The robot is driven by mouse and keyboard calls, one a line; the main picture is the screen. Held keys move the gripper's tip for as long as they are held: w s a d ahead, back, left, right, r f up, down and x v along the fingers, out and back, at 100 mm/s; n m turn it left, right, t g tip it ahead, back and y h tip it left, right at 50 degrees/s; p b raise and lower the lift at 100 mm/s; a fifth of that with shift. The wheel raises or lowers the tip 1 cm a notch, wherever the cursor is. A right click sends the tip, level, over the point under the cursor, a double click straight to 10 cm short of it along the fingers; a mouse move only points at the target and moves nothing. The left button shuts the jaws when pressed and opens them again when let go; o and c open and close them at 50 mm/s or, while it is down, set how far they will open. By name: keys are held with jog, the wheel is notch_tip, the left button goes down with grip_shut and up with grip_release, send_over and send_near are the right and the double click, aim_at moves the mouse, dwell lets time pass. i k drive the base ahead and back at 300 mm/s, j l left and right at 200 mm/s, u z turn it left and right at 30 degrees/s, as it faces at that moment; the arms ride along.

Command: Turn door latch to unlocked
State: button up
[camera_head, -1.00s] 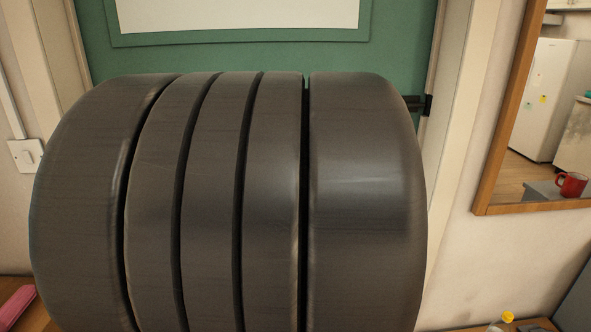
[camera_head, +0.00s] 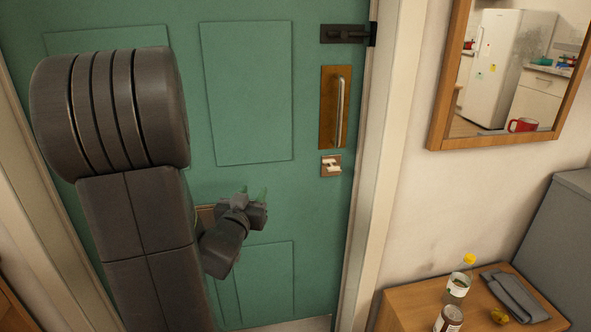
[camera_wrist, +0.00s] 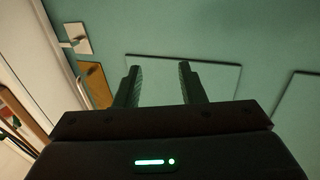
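The green door (camera_head: 246,95) fills the middle of the head view and appears closed. Low on its right side is a small latch with a pale turn piece on a square brown plate (camera_head: 331,166). My gripper (camera_head: 254,192) is in front of the door, left of the latch and a little lower. In the wrist view its two fingers (camera_wrist: 160,75) are apart with nothing between them. The gripper is clear of the latch.
Above the latch are a pull handle on a wooden plate (camera_head: 336,108) and a black bolt (camera_head: 345,34). A mirror (camera_head: 440,100) hangs on the right wall. Below it, a wooden cabinet (camera_head: 405,312) holds a bottle (camera_head: 457,288), a jar (camera_head: 449,320) and a folded cloth (camera_head: 514,296).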

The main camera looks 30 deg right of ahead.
aim_at(331, 169)
jog(key=k+l+u, duration=0.25)
jog(key=l+u, duration=0.25)
jog(key=l, duration=0.25)
jog(key=k+l+u, duration=0.25)
jog(key=k+l, duration=0.2)
jog(key=l, duration=0.15)
jog(key=k+l, duration=0.25)
jog(key=l, duration=0.15)
